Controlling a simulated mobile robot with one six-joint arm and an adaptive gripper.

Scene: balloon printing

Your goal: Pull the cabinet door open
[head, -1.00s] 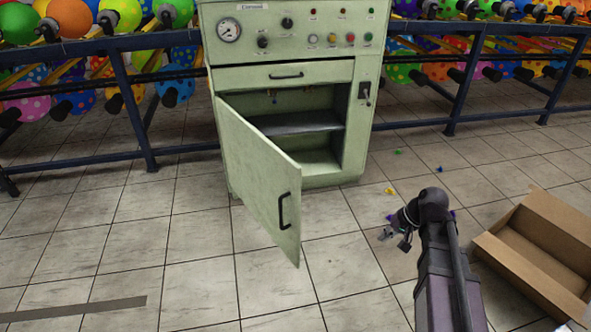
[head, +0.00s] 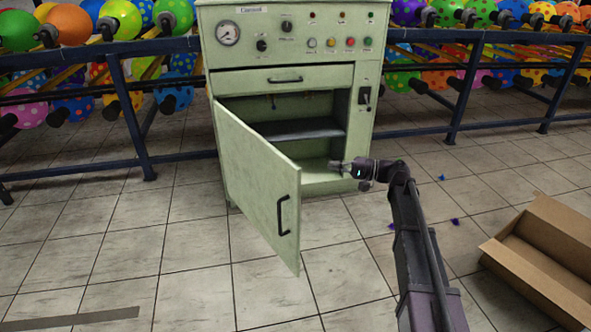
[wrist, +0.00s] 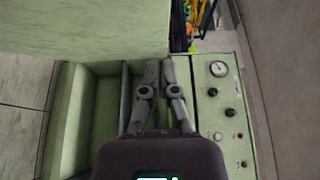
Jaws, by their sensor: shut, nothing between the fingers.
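The green cabinet (head: 367,140) stands in the middle of the head view. Its door (head: 250,175) is hinged on the left and stands wide open toward me, with a black handle (head: 283,215) near its free edge. The inside with its shelf (head: 300,128) is exposed. My gripper (head: 334,165) is in front of the lower right of the opening, right of the door's free edge and apart from the handle. In the wrist view my gripper (wrist: 160,62) is shut and empty, and the door (wrist: 85,28) fills the upper left.
A drawer (head: 310,78) and a control panel (head: 330,25) with gauge and knobs are above the opening. An open cardboard box (head: 540,250) lies on the floor at right. Blue rails with balloons (head: 120,15) run behind. Small coloured bits (head: 455,221) lie on the floor.

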